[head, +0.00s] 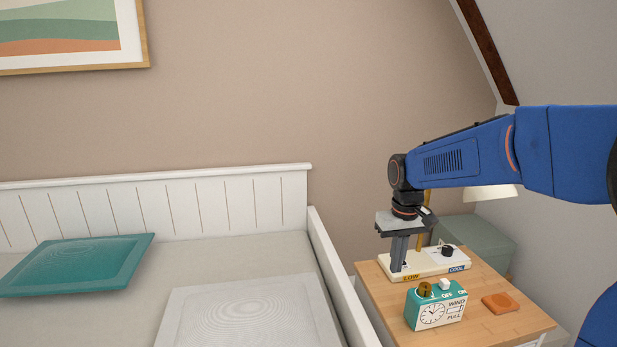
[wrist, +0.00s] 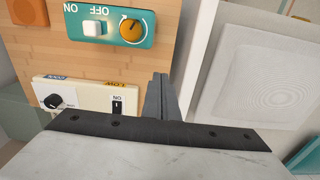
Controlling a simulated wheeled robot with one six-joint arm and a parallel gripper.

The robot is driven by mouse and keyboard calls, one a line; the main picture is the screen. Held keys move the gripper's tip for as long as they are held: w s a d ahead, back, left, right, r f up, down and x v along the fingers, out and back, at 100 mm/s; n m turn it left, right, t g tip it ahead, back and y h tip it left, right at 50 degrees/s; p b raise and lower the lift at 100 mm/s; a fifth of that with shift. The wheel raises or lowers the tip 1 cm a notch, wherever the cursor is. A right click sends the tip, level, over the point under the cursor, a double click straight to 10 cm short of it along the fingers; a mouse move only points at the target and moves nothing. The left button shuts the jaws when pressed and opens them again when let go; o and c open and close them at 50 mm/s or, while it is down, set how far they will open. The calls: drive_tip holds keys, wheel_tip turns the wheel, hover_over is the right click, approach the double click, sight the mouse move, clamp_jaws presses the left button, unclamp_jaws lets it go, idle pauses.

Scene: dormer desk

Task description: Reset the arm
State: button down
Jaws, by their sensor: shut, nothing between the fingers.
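My blue arm reaches in from the right of the head view. My gripper (head: 398,268) points down over the left back part of a small wooden desk (head: 480,325), with its fingers together and empty. In the wrist view my gripper (wrist: 160,80) shows its closed fingers beside a cream panel (wrist: 95,95). This cream panel (head: 430,264) has LOW and COOL labels, a black knob (wrist: 54,101) and a small black switch (wrist: 117,106). In the head view the fingers overlap the panel's left end; I cannot tell whether they touch it.
A teal box (head: 436,308) with a clock dial, a white switch and a yellow knob stands in front of the panel. An orange square (head: 501,302) lies to its right. A white-railed bed (head: 335,270) with a teal pillow (head: 75,265) is at left. The sloped ceiling closes in at right.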

drive_tip(key=s+d+m+t, duration=0.1)
drive_tip(key=s+d+t, duration=0.1)
drive_tip(key=s, duration=1.2)
drive_tip(key=s+d+m+t, duration=0.1)
drive_tip(key=s+d, duration=0.3)
drive_tip(key=s, duration=1)
drive_tip(key=shift+t, duration=0.7)
drive_tip(key=shift+s+r, duration=0.1)
